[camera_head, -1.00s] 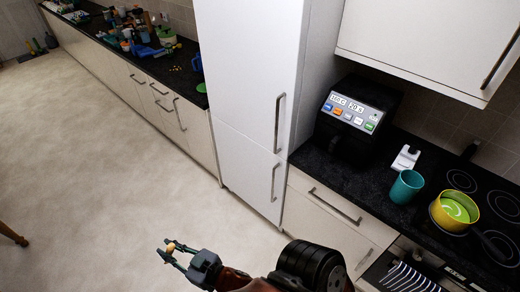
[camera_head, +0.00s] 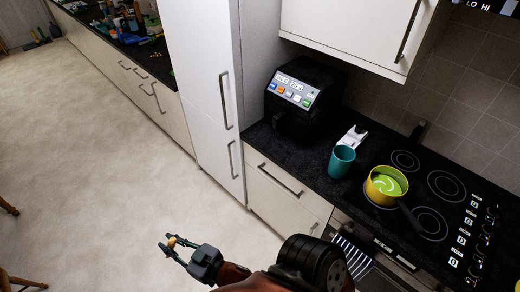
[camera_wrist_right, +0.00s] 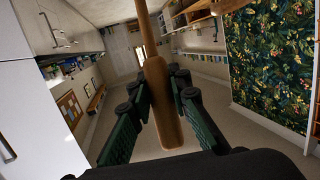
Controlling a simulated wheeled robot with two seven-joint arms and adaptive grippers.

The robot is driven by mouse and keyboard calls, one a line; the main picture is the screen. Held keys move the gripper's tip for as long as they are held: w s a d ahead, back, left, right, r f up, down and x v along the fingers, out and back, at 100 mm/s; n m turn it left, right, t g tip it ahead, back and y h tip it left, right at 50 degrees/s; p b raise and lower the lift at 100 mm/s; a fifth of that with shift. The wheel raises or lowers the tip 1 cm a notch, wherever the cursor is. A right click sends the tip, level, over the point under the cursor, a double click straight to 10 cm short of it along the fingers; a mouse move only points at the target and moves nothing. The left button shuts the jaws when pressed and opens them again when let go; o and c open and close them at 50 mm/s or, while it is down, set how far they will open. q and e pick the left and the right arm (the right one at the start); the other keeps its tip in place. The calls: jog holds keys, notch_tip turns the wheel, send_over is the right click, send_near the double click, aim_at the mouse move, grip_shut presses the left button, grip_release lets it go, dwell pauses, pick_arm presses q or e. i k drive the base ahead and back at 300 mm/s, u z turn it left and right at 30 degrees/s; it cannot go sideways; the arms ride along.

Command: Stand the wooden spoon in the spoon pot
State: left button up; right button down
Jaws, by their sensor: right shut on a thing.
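My right gripper (camera_head: 172,245) is shut on the wooden spoon (camera_head: 171,242), over the open floor and away from the counter. In the right wrist view the spoon (camera_wrist_right: 163,105) lies between the two fingers (camera_wrist_right: 156,88), its thick part near the palm and a thin shaft running away. The spoon's far end is cut off by the top edge there. The teal, cup-shaped spoon pot (camera_head: 341,161) stands upright on the black counter, left of the hob. I cannot see to its bottom. My left gripper is out of view.
A yellow pan (camera_head: 385,181) with green contents sits on the hob (camera_head: 432,222), its dark handle pointing to the lower right. A white holder (camera_head: 352,138) and a black appliance (camera_head: 300,98) stand behind the pot. A tall white fridge (camera_head: 205,90) rises to the left.

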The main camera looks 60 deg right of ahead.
aim_at(344, 174)
jog(key=k, duration=1.1)
jog(key=z, duration=1.6)
